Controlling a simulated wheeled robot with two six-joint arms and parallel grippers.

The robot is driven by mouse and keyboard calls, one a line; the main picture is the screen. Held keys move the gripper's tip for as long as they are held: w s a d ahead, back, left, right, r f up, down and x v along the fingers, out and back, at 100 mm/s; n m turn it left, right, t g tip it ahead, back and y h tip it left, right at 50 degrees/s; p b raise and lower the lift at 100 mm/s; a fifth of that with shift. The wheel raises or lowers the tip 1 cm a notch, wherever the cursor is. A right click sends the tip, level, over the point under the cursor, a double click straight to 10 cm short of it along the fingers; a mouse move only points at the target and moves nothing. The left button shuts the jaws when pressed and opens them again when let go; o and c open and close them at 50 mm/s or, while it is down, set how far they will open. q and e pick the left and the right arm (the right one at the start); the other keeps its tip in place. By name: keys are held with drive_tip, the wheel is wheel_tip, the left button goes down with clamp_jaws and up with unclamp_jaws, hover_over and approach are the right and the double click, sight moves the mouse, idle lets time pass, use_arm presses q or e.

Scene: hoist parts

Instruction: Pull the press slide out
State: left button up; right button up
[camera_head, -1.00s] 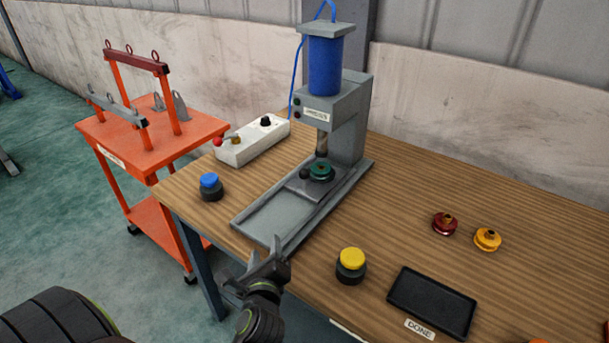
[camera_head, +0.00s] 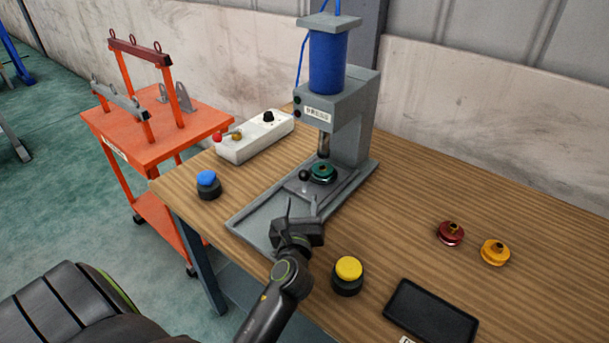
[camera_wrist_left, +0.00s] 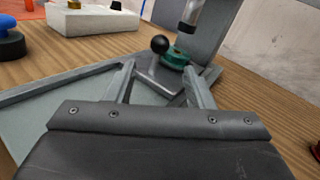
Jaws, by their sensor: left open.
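The grey press (camera_head: 345,105) with its blue cylinder stands at the back of the wooden table. Its slide (camera_head: 304,192) is a grey plate under the ram, carrying a green round part (camera_head: 323,171) and a black ball knob (camera_head: 304,175). The knob also shows in the left wrist view (camera_wrist_left: 160,44), just beyond the fingertips. My left gripper (camera_head: 302,209) is open and empty above the front of the press's tray (camera_head: 250,227), short of the knob. In the left wrist view its two fingers (camera_wrist_left: 160,80) point at the slide. My right gripper is not in view.
A blue button (camera_head: 208,184) stands left of the tray and a yellow button (camera_head: 348,275) right of my left arm. A white control box (camera_head: 255,139) is behind. Red (camera_head: 451,233) and yellow (camera_head: 495,252) parts and a black tray (camera_head: 430,313) lie right.

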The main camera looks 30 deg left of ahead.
sight(304, 180)
use_arm(q)
drive_tip(key=x, duration=0.9)
drive_tip(key=shift+w+a+f, duration=0.1)
drive_tip(key=shift+w+a, duration=0.05)
drive_tip(key=shift+w, duration=0.15)
drive_tip(key=shift+w+a, duration=0.3)
drive_tip(key=shift+w, duration=0.25)
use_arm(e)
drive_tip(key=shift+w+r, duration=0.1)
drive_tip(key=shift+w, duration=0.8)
use_arm(q)
drive_tip(key=shift+c, duration=0.3)
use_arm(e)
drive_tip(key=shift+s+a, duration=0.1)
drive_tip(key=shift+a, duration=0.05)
use_arm(q)
clamp_jaws()
